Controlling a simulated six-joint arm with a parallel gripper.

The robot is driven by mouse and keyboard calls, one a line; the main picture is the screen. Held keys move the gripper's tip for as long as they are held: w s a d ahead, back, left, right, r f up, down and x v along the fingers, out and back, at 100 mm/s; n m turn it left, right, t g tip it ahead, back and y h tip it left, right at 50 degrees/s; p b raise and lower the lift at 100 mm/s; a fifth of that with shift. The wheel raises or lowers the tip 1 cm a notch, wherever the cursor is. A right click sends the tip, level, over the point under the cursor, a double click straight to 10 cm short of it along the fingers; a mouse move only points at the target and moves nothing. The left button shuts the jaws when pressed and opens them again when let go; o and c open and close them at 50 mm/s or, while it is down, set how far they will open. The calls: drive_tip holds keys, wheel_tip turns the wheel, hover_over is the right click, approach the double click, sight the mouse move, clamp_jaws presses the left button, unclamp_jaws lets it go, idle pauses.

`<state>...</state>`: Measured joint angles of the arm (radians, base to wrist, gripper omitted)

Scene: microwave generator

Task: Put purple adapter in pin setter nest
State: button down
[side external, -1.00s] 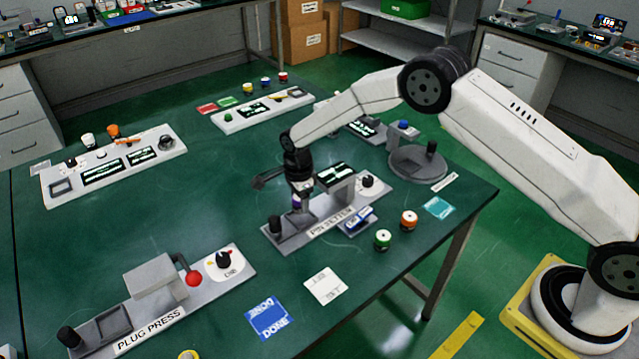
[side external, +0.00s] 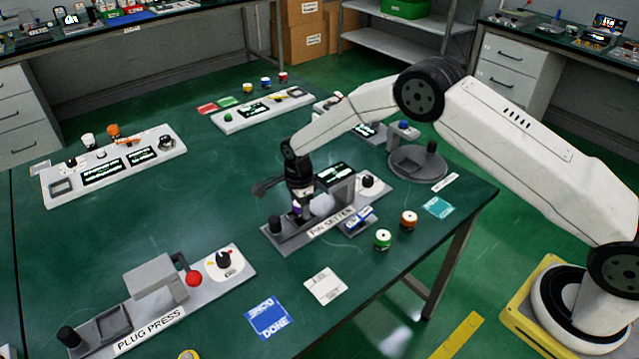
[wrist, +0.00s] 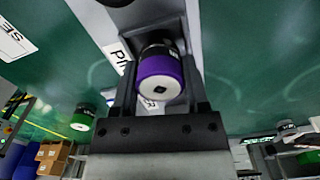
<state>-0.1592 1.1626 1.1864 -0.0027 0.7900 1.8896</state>
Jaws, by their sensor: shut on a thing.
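The purple adapter (wrist: 160,68) is between the two fingers of my gripper (wrist: 158,100) in the wrist view, its pale end with a dark hole facing the camera. In the side view my gripper (side external: 300,206) points down over the left part of the pin setter (side external: 332,223), with a bit of the purple adapter (side external: 296,209) showing at its tip. My gripper is shut on the adapter. The pin setter's grey nest (side external: 301,225) is just below it and partly hidden. I cannot tell whether the adapter touches the nest.
A dark knob (side external: 275,225) stands left of the nest and a grey upright block (side external: 342,190) stands right of it. Green (side external: 382,239) and orange (side external: 408,220) adapters stand at the right. The plug press (side external: 160,300) is at front left. The table's middle left is clear.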

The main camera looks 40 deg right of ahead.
drive_tip(key=shift+f, duration=0.55)
unclamp_jaws()
drive_tip(key=shift+r, duration=3.9)
drive_tip(key=shift+r, duration=0.15)
